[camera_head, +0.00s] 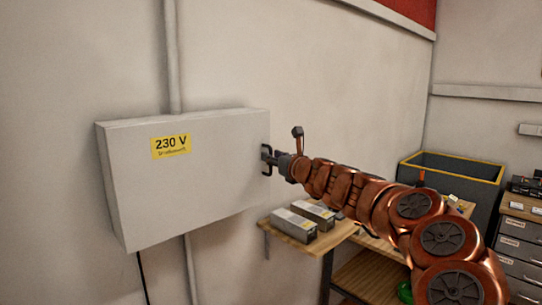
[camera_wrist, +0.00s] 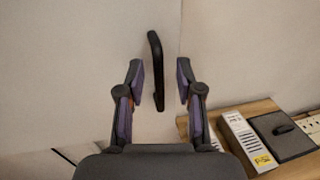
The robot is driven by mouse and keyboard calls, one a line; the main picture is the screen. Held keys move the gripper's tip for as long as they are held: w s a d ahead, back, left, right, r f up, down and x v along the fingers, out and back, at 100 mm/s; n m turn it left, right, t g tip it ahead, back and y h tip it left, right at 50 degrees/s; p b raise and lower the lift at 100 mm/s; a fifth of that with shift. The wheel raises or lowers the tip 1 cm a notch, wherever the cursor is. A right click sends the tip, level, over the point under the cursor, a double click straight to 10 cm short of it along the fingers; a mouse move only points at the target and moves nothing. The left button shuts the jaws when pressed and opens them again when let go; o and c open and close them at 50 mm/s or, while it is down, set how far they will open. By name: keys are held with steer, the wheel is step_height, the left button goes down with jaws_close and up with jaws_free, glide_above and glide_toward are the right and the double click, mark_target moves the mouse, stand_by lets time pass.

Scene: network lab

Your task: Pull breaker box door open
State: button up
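The breaker box (camera_head: 185,180) is a pale grey box on the wall, with a yellow "230 V" label (camera_head: 171,146) on its front. Its door looks shut. A black handle (camera_head: 267,160) is at the right edge of the door. In the wrist view the handle (camera_wrist: 156,70) stands upright, its lower end between the fingertips and its upper part beyond them. My gripper (camera_head: 274,160) is at the handle; the wrist view shows its fingers (camera_wrist: 160,88) apart on both sides of it, with gaps.
A wooden shelf (camera_head: 332,237) with grey devices (camera_head: 295,225) is below and right of the box. A dark bin with a yellow rim (camera_head: 455,175) and a drawer cabinet (camera_head: 520,240) stand at the right. A conduit (camera_head: 172,60) runs up the wall above the box.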

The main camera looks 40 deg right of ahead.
steer(key=shift+w, duration=0.8)
steer(key=shift+c, duration=0.4)
jaws_close()
